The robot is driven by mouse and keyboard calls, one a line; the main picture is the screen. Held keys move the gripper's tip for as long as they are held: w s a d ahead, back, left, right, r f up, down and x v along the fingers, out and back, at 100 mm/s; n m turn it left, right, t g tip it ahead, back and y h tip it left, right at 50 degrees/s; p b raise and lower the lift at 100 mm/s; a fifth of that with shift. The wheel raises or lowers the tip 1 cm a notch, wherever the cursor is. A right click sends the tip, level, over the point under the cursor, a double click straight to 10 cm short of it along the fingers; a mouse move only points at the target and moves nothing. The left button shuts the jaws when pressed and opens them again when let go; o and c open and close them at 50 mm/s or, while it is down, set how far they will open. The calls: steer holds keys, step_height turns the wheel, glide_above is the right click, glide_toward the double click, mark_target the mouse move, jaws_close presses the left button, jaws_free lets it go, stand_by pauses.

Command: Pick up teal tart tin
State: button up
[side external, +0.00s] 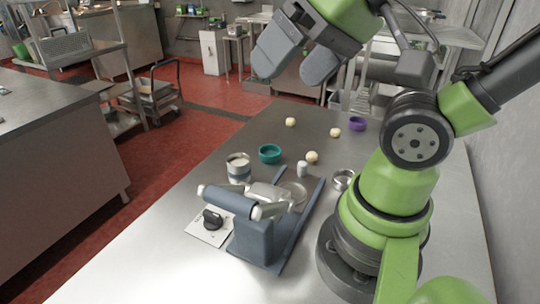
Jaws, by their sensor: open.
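The teal tart tin (270,154) stands upright on the steel table, left of the middle of the picture, and looks empty. My gripper (294,74) is at the top of the side external view, above the table's far end. Its two grey fingers are apart, with nothing between them. It is well clear of the teal tin and higher than it.
Near the teal tin stand a can with pale contents (239,167), a dough ball (312,157) and a small white cylinder (302,169). A blue-grey machine (256,228) stands in front. A purple tin (357,124) and a metal tin (343,180) are to the right.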

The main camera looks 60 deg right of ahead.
steer(key=n+g+h, duration=0.1)
steer(key=g+h, duration=0.1)
steer(key=g, duration=0.5)
glide_above(271, 149)
steer(key=s+a, duration=0.1)
steer(key=a, duration=0.2)
step_height(271, 149, down, 26)
steer(key=shift+s+r, duration=0.15)
steer(key=shift+r, duration=0.05)
steer(key=shift+d+f, duration=0.15)
steer(key=shift+f, duration=1.2)
steer(key=shift+d+f, duration=0.1)
steer(key=shift+f, duration=1.25)
steer(key=c, duration=1)
steer(key=shift+r, duration=0.1)
